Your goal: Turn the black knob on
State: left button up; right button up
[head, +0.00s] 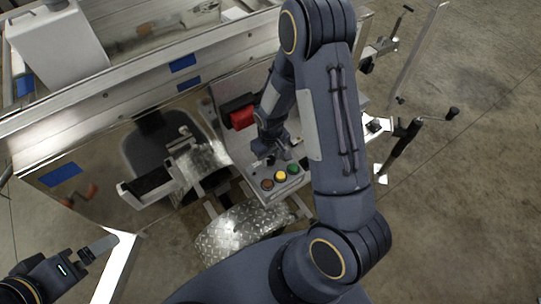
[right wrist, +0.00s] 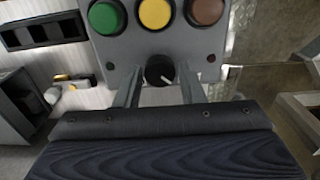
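The black knob (right wrist: 160,70) shows in the right wrist view, on a grey control panel (right wrist: 120,58) beside a row of green (right wrist: 106,17), yellow (right wrist: 155,13) and brown-red (right wrist: 206,11) buttons. My right gripper (right wrist: 160,82) is open, with one finger on each side of the knob. I cannot tell whether the fingers touch it. In the head view my right gripper (head: 277,156) is at the panel beside the buttons and hides the knob. My left gripper (head: 97,247) is at the lower left, away from the panel, its opening unclear.
An aluminium trailer wall (head: 100,120) runs along the left and back. A red-and-black part (head: 241,113) stands just left of my right gripper. A diamond-plate fender (head: 240,232) lies in front of the panel. The concrete floor (head: 460,200) at right is mostly clear.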

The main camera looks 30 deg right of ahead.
jog(key=c, duration=0.5)
jog(key=shift+m, duration=0.3)
jog(key=shift+f+m+b, duration=0.1)
jog(key=shift+m+b, duration=0.3)
jog(key=shift+b, duration=0.1)
jog(key=shift+m+b, duration=0.55)
jog(key=shift+m, duration=0.65)
jog(key=m, duration=0.3)
jog(key=shift+m+b, duration=0.35)
jog(key=shift+m, duration=0.05)
jog(key=m, duration=0.4)
jog(key=m+p, duration=0.2)
jog(key=m, duration=0.4)
jog(key=shift+m, duration=0.4)
